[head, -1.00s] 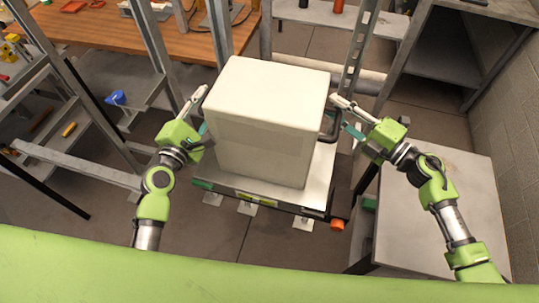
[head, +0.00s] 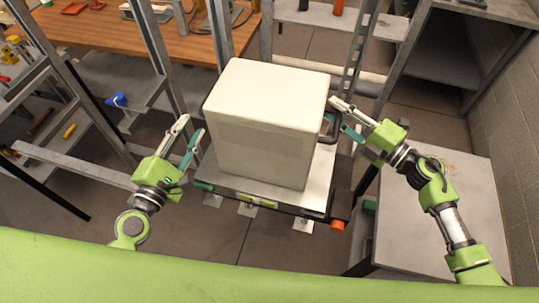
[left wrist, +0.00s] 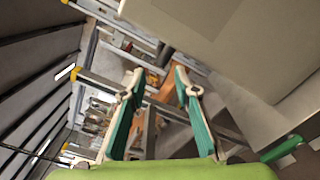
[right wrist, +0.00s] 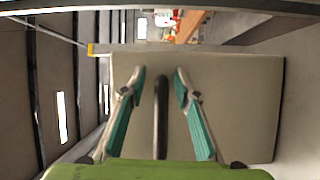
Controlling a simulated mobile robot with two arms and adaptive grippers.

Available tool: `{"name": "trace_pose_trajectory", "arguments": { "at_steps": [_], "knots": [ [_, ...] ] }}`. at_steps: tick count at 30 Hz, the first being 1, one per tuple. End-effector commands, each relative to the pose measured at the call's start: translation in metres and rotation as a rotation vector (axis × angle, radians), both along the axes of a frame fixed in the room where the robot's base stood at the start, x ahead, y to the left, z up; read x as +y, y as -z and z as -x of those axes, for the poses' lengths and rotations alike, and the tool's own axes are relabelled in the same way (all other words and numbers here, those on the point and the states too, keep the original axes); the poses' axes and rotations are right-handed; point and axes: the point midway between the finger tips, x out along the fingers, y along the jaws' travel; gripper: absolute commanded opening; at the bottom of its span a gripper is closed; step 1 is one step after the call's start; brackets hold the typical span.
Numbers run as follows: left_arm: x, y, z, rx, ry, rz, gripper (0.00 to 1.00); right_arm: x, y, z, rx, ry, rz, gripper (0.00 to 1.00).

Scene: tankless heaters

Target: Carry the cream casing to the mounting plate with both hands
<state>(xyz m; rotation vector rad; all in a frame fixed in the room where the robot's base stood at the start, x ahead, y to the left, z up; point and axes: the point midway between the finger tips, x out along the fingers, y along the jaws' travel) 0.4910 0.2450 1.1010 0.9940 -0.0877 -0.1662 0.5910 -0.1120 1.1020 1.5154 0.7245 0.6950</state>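The cream casing (head: 262,135) is a large box standing upright on a metal platform (head: 322,175) in the middle of the head view. My left gripper (head: 190,127) is open and empty, apart from the casing's left side. In the left wrist view the casing (left wrist: 225,40) fills the upper right, beside the open fingers (left wrist: 160,75). My right gripper (head: 339,114) is at the casing's right side, by a black handle (head: 331,126). In the right wrist view its open fingers (right wrist: 159,75) lie either side of the handle (right wrist: 160,115), apart from it. I cannot pick out the mounting plate with certainty.
Metal uprights (head: 220,35) stand behind the casing on the left, with another post (head: 357,60) behind on the right. A grey table (head: 440,215) lies under my right arm. A wooden bench (head: 100,28) is at the back left. Open floor (head: 90,235) shows at the lower left.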

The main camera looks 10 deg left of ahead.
Motion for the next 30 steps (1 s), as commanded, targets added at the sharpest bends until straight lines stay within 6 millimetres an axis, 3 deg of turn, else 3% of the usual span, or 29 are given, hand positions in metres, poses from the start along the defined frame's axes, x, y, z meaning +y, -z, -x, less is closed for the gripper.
{"name": "trace_pose_trajectory", "arguments": {
  "at_steps": [14,30],
  "knots": [
    [0.003,0.0,0.018,-0.001,0.002,0.002,0.29,-0.004,0.001,0.003,0.002,0.001,0.001,0.29],
    [0.003,0.0,0.018,-0.002,0.001,0.002,0.29,-0.081,0.003,0.064,0.004,0.002,0.002,0.29]
  ]
}}
